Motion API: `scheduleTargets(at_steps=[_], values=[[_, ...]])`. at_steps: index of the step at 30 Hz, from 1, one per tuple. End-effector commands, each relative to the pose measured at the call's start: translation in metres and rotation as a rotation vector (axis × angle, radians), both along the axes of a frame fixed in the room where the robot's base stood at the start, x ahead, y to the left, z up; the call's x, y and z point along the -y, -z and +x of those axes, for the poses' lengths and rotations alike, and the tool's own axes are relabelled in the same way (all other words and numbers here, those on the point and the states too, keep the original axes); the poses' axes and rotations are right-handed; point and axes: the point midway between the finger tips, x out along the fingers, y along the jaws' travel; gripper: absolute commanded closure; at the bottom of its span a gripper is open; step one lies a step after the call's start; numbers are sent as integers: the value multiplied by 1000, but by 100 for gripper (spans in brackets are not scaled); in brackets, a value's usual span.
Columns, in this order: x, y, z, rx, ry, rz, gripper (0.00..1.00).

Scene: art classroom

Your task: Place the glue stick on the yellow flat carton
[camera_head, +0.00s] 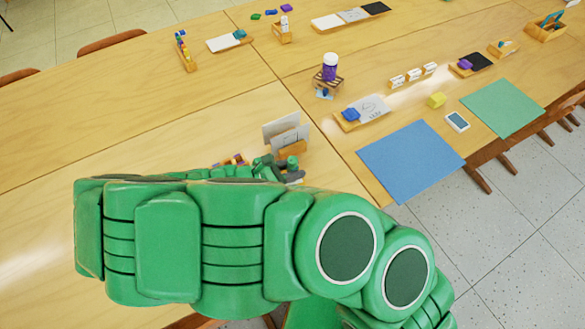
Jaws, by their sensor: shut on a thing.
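My gripper (280,172) is low over the near table, just in front of an upright holder with cards, and partly hidden behind my own green arm. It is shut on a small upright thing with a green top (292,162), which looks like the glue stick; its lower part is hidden. A small yellow box (436,100) lies on the right table, between the blue and green sheets and the row of white blocks. It is the only yellow carton-like thing I can make out, and it is well apart from my gripper.
A card holder (290,148) stands right behind my gripper. A purple and white jar (329,66) stands on a wooden stand. A blue sheet (410,160), a green sheet (502,107) and a phone-like device (457,121) lie at right. The left tabletop is largely clear.

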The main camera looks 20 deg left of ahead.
Motion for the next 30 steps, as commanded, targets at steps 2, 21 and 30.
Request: scheduleTargets(at_steps=[2,21,30], values=[[0,1,0,0,0,0,98],[-6,-4,-5,1,-1,1,43],[-39,-24,-39,2,-1,0,43]])
